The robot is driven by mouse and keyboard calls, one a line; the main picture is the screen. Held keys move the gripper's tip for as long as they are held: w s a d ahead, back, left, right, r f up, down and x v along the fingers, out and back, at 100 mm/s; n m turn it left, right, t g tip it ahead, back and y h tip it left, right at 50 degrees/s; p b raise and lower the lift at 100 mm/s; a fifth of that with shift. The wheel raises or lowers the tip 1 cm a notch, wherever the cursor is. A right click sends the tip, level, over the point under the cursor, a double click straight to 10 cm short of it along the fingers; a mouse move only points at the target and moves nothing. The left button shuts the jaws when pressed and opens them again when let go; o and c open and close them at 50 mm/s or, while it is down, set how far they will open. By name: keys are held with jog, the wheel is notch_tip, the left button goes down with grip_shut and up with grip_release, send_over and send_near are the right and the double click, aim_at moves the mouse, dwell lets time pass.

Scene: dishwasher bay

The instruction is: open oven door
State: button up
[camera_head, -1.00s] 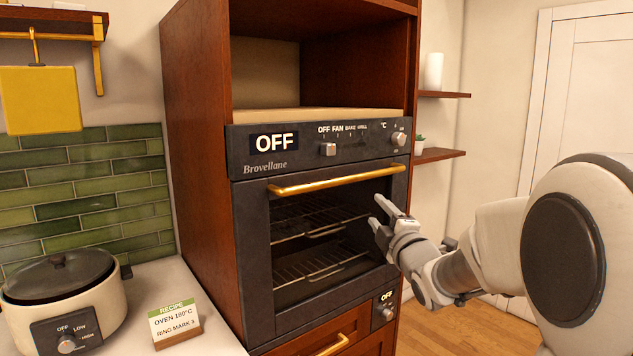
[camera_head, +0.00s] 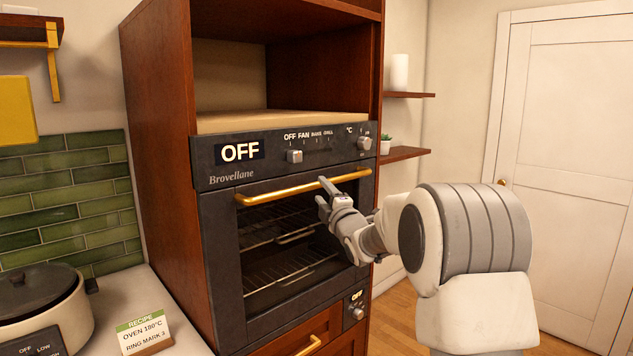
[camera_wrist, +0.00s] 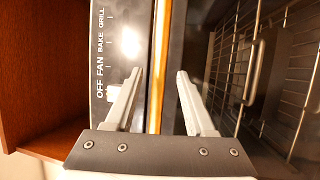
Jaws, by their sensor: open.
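The oven (camera_head: 215,215) is built into a tall wooden cabinet, and its dark glass door (camera_head: 285,245) is closed. A gold bar handle (camera_head: 275,192) runs across the door's top. My gripper (camera_head: 322,193) is open at the right part of this handle. In the wrist view, the handle (camera_wrist: 157,60) runs between the two spread fingers of my gripper (camera_wrist: 159,75), with a gap on each side. I cannot tell how far the fingertips reach past the bar. Wire racks (camera_wrist: 255,70) show through the glass.
The control panel (camera_head: 270,153) with knobs and an OFF display sits just above the handle. A drawer (camera_head: 310,340) is below. A counter with a cooker (camera_head: 45,310) and recipe card (camera_head: 145,335) stands left. Open floor lies to the right.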

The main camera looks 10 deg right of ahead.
aim_at(318, 187)
jog(key=shift+p+x, duration=0.5)
jog(key=shift+x, duration=1.95)
jog(key=shift+s, duration=0.1)
grip_shut()
